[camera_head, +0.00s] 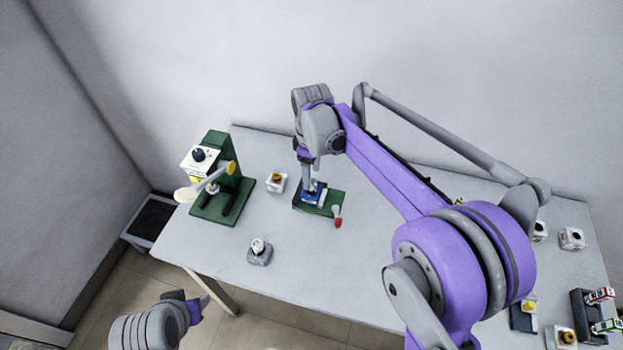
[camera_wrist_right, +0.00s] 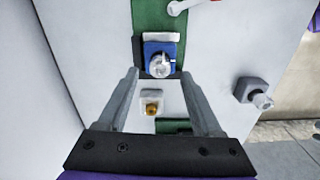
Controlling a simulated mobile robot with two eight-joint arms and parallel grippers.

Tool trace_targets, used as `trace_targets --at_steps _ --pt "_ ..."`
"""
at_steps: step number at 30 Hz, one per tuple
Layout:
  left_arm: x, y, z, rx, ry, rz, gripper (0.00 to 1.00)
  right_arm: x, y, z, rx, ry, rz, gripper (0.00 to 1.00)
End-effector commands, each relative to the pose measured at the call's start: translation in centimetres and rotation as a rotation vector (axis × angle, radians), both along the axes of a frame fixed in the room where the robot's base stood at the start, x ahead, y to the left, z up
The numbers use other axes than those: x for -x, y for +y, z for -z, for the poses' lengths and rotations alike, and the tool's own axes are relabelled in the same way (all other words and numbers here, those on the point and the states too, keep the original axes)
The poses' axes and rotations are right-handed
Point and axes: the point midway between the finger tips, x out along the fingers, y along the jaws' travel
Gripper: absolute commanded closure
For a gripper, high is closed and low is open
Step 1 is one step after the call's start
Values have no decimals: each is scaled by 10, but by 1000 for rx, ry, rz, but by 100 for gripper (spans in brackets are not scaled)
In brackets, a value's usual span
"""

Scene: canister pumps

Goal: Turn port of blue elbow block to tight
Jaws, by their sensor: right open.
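The blue elbow block (camera_head: 314,194) sits on a green base plate (camera_head: 328,210) near the middle of the table. My right gripper (camera_head: 309,184) reaches down at the block from above.
A green stand (camera_head: 238,183) with a pale lever is on the left. A white block with a brass port (camera_head: 277,182) and a grey block (camera_head: 259,257) are nearby. A red-tipped lever (camera_head: 338,220) is on the base plate. More blocks (camera_head: 571,238) are at right.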

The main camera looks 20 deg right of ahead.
Motion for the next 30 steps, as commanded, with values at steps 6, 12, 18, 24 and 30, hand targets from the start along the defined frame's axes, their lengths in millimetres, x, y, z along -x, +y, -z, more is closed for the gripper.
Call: trace_targets --at_steps 6,12,18,24,30 --pt "0 0 2 0 1 0 50 0 0 26 0 0 1 33" --pt "0 0 2 0 1 0 50 0 0 30 0 0 1 33" --pt "0 0 2 0 1 0 50 0 0 30 0 0 1 40" --pt "0 0 2 0 1 0 50 0 0 30 0 0 1 76" --pt "0 0 2 0 1 0 50 0 0 30 0 0 1 100"
